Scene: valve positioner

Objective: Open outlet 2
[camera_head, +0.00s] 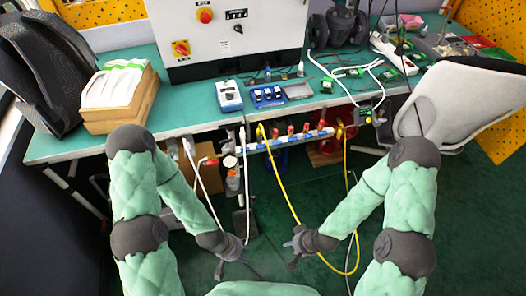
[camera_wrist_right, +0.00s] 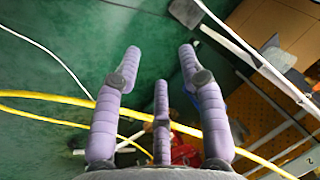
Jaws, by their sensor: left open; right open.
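A blue-and-white outlet manifold (camera_head: 288,141) with several red valve handles (camera_head: 290,131) runs along the table's front edge in the head view. I cannot tell which handle belongs to outlet 2, nor whether it is open. My left gripper (camera_head: 238,268) is open and empty, low in front of the table and below the manifold. My right gripper (camera_head: 290,256) is also open and empty, below the manifold and apart from it. In the right wrist view its fingers (camera_wrist_right: 158,60) are spread with nothing between their tips.
A yellow hose (camera_head: 287,200) hangs from the manifold in a loop near my right gripper. A white hose (camera_head: 247,190) hangs near my left. The green table (camera_head: 190,113) carries a control cabinet (camera_head: 245,38). A grey chair (camera_head: 465,100) stands at right.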

